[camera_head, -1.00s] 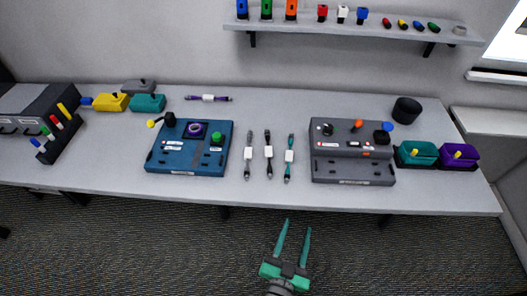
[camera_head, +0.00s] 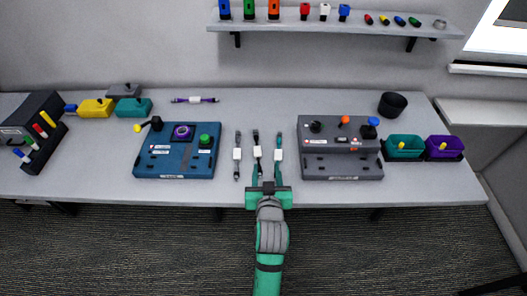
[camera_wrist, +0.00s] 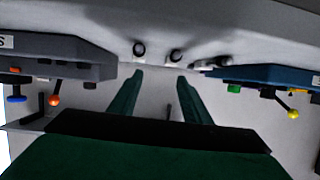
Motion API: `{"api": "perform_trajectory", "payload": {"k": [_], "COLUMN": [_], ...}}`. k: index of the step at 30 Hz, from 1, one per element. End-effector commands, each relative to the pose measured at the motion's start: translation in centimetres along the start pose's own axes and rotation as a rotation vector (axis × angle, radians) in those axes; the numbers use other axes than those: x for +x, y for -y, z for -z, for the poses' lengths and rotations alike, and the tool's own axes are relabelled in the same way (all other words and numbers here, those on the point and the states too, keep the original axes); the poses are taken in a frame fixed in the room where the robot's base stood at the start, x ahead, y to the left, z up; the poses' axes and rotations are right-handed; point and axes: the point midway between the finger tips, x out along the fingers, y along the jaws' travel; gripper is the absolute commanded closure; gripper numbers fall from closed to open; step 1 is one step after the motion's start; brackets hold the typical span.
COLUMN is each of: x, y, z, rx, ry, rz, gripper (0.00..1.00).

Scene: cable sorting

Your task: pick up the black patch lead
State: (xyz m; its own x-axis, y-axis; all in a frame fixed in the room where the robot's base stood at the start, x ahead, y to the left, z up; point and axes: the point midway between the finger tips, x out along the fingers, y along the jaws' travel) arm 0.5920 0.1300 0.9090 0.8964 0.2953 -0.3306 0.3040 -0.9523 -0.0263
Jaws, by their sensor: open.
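The black patch lead (camera_head: 257,141) lies on the table as the middle one of three upright-lying leads, with a white label at its middle. A grey lead (camera_head: 237,166) lies to its left and a teal lead (camera_head: 278,142) to its right. My gripper (camera_head: 267,172) is open at the near ends of the black and teal leads, its left finger by the black one. The fingers hide parts of both near ends.
A blue console (camera_head: 165,164) stands left of the leads, a grey console (camera_head: 340,163) right of them. A purple lead (camera_head: 195,100) lies at the back. The table behind the leads is clear.

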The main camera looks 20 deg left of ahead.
Motion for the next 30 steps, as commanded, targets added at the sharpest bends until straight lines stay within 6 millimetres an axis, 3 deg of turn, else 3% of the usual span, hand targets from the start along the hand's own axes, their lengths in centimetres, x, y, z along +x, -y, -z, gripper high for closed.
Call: {"api": "perform_trajectory", "payload": {"k": [3, 6, 15, 23, 30], "x": [0.3, 0.8, 5.0, 6.7, 9.9], "y": [1.8, 2.4, 2.7, 2.9, 3.3], "z": [0.6, 0.5, 0.3, 0.3, 0.5], "rx": [-0.037, -0.051, -0.052, -0.052, -0.051], "ry": [0.037, 0.054, 0.057, 0.057, 0.057], "rz": [0.045, 0.059, 0.06, 0.06, 0.06], "gripper": [0.56, 0.56, 0.56, 0.56, 0.56]}}
